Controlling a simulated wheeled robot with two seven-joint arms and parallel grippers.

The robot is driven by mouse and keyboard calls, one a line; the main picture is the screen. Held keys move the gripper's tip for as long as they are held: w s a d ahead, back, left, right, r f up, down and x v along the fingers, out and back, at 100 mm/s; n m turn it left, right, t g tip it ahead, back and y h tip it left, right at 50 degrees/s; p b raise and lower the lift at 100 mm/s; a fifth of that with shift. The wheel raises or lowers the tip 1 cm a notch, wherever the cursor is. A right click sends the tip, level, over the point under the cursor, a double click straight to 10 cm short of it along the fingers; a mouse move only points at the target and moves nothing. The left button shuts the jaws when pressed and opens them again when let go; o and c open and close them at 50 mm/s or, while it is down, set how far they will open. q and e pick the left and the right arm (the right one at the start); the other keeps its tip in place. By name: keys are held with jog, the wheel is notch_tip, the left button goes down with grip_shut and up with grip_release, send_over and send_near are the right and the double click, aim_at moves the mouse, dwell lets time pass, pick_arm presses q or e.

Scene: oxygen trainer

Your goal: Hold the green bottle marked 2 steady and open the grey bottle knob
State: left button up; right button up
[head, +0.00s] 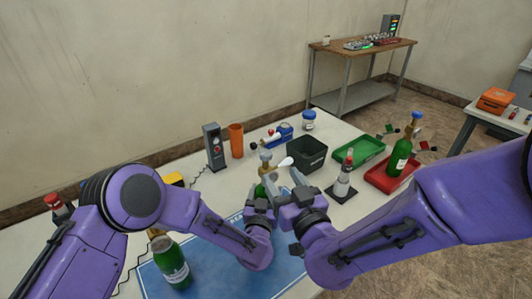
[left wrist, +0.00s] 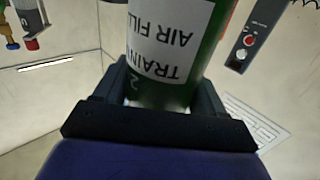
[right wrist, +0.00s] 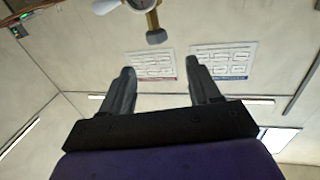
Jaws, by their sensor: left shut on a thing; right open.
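The green bottle marked 2 (left wrist: 172,50) fills the space between my left fingers in the left wrist view, its label upside down. In the head view its green side (head: 261,190) shows only a little behind my left gripper (head: 258,203), which is shut on it. Its brass valve (head: 265,170) stands above, with the grey knob (head: 265,154) on top and a white cone-shaped part to the right. My right gripper (head: 292,186) is open and empty just right of the bottle. In the right wrist view the brass valve (right wrist: 153,20) lies beyond the open fingertips, apart from them.
Another green bottle (head: 171,262) stands on the blue mat (head: 215,270) at the front. Behind are a black bin (head: 306,155), an orange cup (head: 236,140) and a grey meter box (head: 213,147). A small stand (head: 342,187) and red tray (head: 381,178) are right.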

aim_at(268, 157)
jog(key=x, duration=1.1)
jog(key=shift+w+f, duration=0.25)
jog(key=shift+w, duration=0.05)
jog(key=c, duration=1)
